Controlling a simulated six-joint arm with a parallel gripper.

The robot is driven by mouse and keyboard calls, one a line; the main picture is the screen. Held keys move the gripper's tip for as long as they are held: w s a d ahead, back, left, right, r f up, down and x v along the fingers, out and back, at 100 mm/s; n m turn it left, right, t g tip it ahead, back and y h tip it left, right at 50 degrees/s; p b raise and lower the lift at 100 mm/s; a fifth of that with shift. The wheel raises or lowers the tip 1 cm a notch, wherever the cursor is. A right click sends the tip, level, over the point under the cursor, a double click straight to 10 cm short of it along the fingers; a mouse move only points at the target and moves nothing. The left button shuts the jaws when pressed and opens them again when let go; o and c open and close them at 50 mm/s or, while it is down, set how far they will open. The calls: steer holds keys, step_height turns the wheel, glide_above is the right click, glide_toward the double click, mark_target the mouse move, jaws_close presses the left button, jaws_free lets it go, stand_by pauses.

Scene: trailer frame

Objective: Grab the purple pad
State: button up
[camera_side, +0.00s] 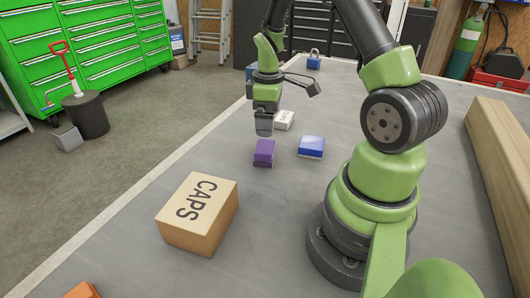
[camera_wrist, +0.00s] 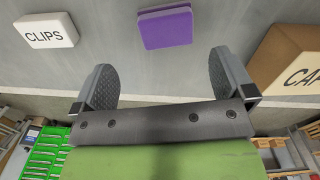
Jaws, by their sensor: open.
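The purple pad (camera_side: 264,152) lies flat on the grey table in the side view, just in front of my gripper. It also shows in the wrist view (camera_wrist: 165,27) at the top, ahead of the fingers and roughly centred across the gap between them. My gripper (camera_side: 264,132) is above the table, close to the pad in the side view. In the wrist view its two dark fingers (camera_wrist: 163,80) are spread apart with nothing between them.
A white CLIPS block (camera_side: 284,120) and a blue pad (camera_side: 311,146) lie near the purple pad. A brown CAPS box (camera_side: 198,213) stands nearer the side camera. A wooden beam (camera_side: 505,165) runs along the right. An orange item (camera_side: 83,290) is at the bottom left.

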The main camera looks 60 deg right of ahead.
mark_target(265, 146)
step_height(265, 146, down, 3)
steer(key=shift+a+f, duration=0.1)
steer(key=shift+f, duration=0.05)
steer(key=shift+w+a+f, duration=0.1)
steer(key=shift+a+f, duration=0.1)
steer(key=shift+f, duration=1.15)
steer(key=shift+w+a+f, duration=0.1)
steer(key=shift+a+f, duration=0.05)
steer(key=shift+f, duration=1.15)
steer(key=c, duration=0.9)
